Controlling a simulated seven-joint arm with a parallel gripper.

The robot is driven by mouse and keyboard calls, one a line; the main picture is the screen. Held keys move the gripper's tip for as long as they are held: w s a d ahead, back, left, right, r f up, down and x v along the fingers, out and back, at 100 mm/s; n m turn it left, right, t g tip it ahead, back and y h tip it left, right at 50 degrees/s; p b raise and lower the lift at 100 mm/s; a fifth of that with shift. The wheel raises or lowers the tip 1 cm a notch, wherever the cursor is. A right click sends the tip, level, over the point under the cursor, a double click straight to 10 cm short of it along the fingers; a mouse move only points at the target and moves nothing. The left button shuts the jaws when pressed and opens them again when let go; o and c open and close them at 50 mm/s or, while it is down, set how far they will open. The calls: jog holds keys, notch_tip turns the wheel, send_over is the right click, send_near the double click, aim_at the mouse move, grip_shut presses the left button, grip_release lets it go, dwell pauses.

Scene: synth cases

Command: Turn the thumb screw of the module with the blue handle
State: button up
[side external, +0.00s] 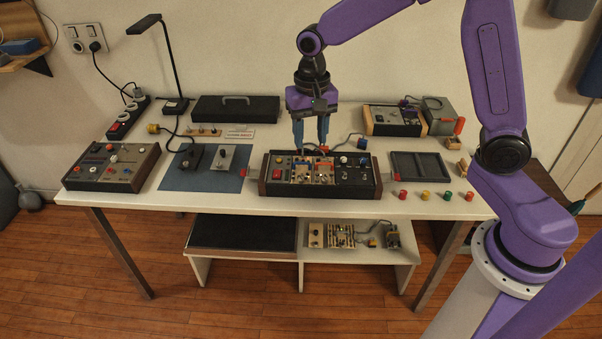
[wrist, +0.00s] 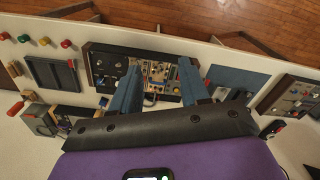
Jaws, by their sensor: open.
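The rack (side external: 262,188) is a dark case with wooden ends at the front middle of the table. Several small beige modules (side external: 303,173) sit in its middle bay, with orange and pale parts on them. The modules also show in the wrist view (wrist: 159,73), between my fingers. A bluish part (wrist: 150,98) shows near their edge; I cannot tell if it is the blue handle. The thumb screw is too small to make out. My gripper (side external: 311,144) points down above the rack, open, with nothing seen between its blue fingers. Its fingers flank the modules in the wrist view (wrist: 159,68).
A control box (side external: 112,167) and a blue mat (side external: 206,181) with two small devices are left of the rack. A black case (side external: 235,108) lies behind. Bare tabletop borders the rack's front.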

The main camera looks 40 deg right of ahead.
aim_at(301, 177)
jog(key=w+d+f+m, duration=0.5)
jog(key=w+d+m, duration=0.15)
jog(key=w, duration=0.35)
jog(key=shift+m, duration=0.35)
notch_tip(301, 177, down, 17)
grip_shut()
